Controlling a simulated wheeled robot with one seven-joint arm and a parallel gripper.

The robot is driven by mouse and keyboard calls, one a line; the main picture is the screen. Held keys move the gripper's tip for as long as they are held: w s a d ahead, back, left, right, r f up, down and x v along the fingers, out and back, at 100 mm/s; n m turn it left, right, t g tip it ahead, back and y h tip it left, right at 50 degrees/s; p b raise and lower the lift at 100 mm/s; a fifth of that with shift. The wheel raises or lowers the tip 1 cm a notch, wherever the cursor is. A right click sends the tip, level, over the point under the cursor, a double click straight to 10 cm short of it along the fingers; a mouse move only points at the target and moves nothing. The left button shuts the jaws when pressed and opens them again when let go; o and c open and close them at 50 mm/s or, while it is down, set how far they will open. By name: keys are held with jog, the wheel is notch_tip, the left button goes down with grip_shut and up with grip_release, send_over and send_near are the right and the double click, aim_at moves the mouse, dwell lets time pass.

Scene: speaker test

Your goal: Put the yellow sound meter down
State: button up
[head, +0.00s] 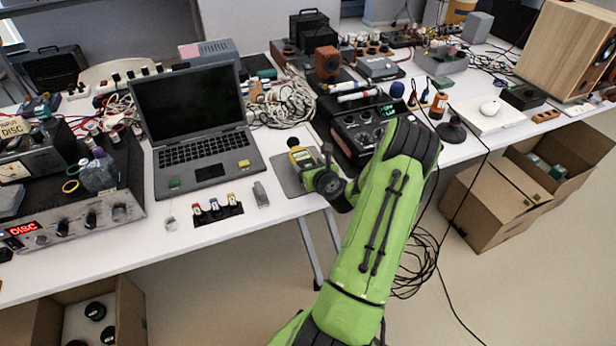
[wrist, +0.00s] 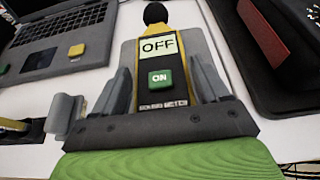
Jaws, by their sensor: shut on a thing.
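The yellow sound meter (head: 297,152) is at the front edge of the white table, over a grey mat (head: 286,181). In the wrist view the sound meter (wrist: 158,95) lies lengthwise between my fingers, its black round tip pointing away. Its label reads OFF, and a green button below reads ON. My gripper (head: 308,163) is shut on the meter's sides; in the wrist view my gripper (wrist: 164,80) has one finger on each side. The mat (wrist: 127,55) shows around the meter. I cannot tell whether the meter touches it. My arm hides part of it in the head view.
An open laptop (head: 205,150) stands left of the mat. A black mixer-like device (head: 362,130) stands close on the right. A small grey stick (head: 261,194) and a black holder with coloured pieces (head: 217,211) lie front left. Cables (head: 285,100) crowd behind.

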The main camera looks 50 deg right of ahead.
notch_tip(320, 180, down, 3)
jog(key=shift+f+b, duration=0.15)
jog(key=shift+b, duration=0.45)
jog(key=o, duration=1.2)
jog(key=shift+s+r, duration=0.1)
jog(key=shift+r, duration=0.1)
